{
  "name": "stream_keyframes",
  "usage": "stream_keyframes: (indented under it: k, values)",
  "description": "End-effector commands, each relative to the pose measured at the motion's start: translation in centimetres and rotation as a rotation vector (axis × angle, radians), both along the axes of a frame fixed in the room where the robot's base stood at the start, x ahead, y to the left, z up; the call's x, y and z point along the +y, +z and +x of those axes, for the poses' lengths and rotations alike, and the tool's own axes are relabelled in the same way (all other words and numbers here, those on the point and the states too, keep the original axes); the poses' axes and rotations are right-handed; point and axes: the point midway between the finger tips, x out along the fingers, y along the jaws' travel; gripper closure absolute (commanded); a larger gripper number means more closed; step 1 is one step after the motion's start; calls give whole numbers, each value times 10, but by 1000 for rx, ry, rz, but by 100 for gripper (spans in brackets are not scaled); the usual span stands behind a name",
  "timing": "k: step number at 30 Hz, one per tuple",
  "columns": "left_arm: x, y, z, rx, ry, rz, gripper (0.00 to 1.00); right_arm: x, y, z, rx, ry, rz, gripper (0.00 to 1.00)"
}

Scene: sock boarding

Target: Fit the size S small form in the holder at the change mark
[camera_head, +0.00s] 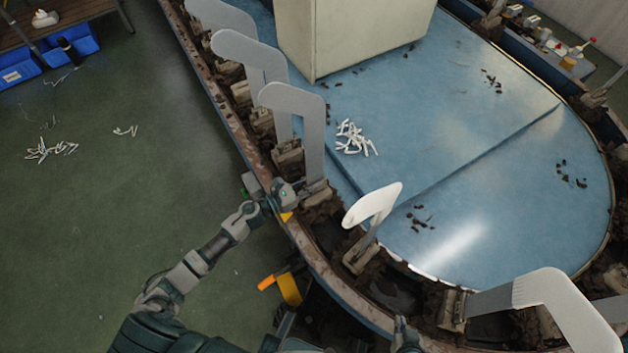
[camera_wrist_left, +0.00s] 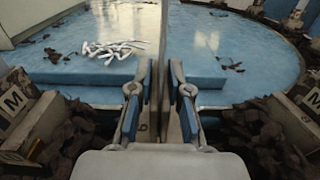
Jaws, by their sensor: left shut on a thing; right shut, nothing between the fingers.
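My left gripper (camera_head: 288,194) is at the near rim of the oval machine, shut on a grey foot-shaped form (camera_head: 308,135) low on its shank. The form stands upright, its foot end up and pointing left. In the left wrist view the form (camera_wrist_left: 165,65) shows nearly edge-on between the fingers (camera_wrist_left: 160,105). Its lower end is at a holder (camera_head: 319,194); I cannot tell whether it is fully seated. Its size mark is not readable. A small yellow patch (camera_head: 286,216) shows on the rim beside the gripper. My right gripper (camera_head: 405,335) is shut and empty at the bottom edge.
Neighbouring holders marked M (camera_wrist_left: 14,100) flank the spot. Other forms stand along the rim, including a white tilted one (camera_head: 372,203) and a large one (camera_head: 565,305). White pieces (camera_head: 355,139) lie on the blue top (camera_head: 470,130). A yellow-orange part (camera_head: 289,290) is below the rim.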

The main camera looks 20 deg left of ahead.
Motion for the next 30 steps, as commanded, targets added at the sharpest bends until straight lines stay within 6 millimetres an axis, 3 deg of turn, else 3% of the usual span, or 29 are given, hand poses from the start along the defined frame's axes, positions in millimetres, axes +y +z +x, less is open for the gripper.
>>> stream_keyframes:
  k: [18, 19, 22, 30]
  values:
    - [0, -13, 0, -1, 0, -1, 100, 0, -16, -4, 17, 0, -1, 100]
    - [0, -13, 0, -1, 0, -1, 80, 0, -16, -4, 17, 0, -1, 100]
    - [0, -12, 0, -2, 0, 0, 55, 0, -15, -4, 16, 0, 0, 100]
    - [0, -13, 0, 1, 0, 1, 53, 0, -15, -4, 16, 0, 0, 100]
